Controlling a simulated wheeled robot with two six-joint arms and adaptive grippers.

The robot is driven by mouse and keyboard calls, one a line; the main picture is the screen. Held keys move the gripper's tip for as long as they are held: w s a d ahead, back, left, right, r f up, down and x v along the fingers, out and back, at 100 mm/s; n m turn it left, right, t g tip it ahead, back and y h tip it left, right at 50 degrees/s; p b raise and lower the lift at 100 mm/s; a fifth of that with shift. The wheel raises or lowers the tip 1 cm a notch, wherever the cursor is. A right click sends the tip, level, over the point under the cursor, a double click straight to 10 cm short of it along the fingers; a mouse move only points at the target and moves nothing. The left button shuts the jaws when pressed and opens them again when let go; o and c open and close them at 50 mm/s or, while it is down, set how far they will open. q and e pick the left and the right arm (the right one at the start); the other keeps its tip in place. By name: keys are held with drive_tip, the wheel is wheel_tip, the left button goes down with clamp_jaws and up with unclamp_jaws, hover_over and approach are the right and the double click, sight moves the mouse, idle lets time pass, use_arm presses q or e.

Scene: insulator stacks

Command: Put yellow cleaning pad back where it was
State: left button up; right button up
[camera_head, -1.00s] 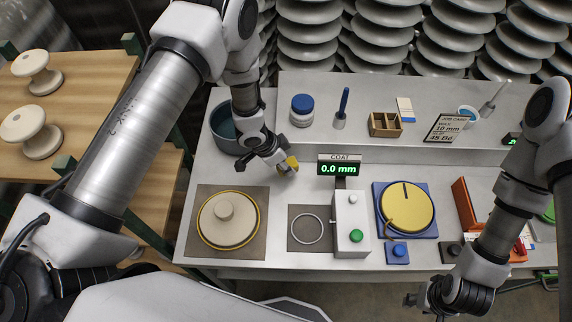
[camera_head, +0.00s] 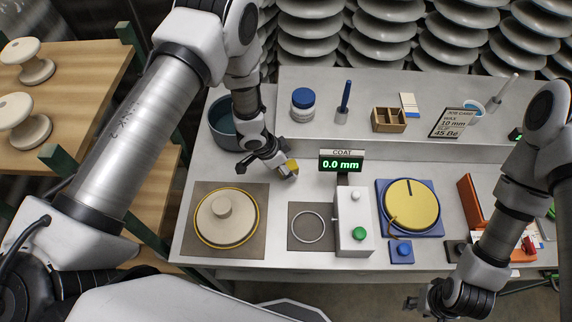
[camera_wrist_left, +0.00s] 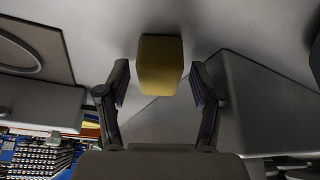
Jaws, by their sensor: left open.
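The yellow cleaning pad (camera_head: 292,166) is on the grey bench, left of the coat display, in the head view. In the left wrist view, the pad (camera_wrist_left: 160,65) lies just beyond and between the fingertips, with a gap on each side. My left gripper (camera_wrist_left: 160,85) is open around that space and not shut on the pad. In the head view, my left gripper (camera_head: 280,168) reaches down beside the pad and partly hides it. My right gripper (camera_head: 418,302) hangs low at the bench's front edge, away from the pad; its fingers are too small and dark to read.
A dark blue-grey pot (camera_head: 222,128) stands behind my left wrist. A cream disc (camera_head: 225,228) sits on a brown mat in front. The coat display (camera_head: 342,163) and white button box (camera_head: 354,235) stand to the right. A blue-capped jar (camera_head: 303,106) is on the rear shelf.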

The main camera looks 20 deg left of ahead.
use_arm(q)
drive_tip(key=shift+r, duration=0.3)
drive_tip(key=v, duration=1.2)
drive_tip(key=shift+b, duration=0.3)
drive_tip(key=shift+s+f, duration=0.1)
drive_tip(key=shift+f, duration=0.05)
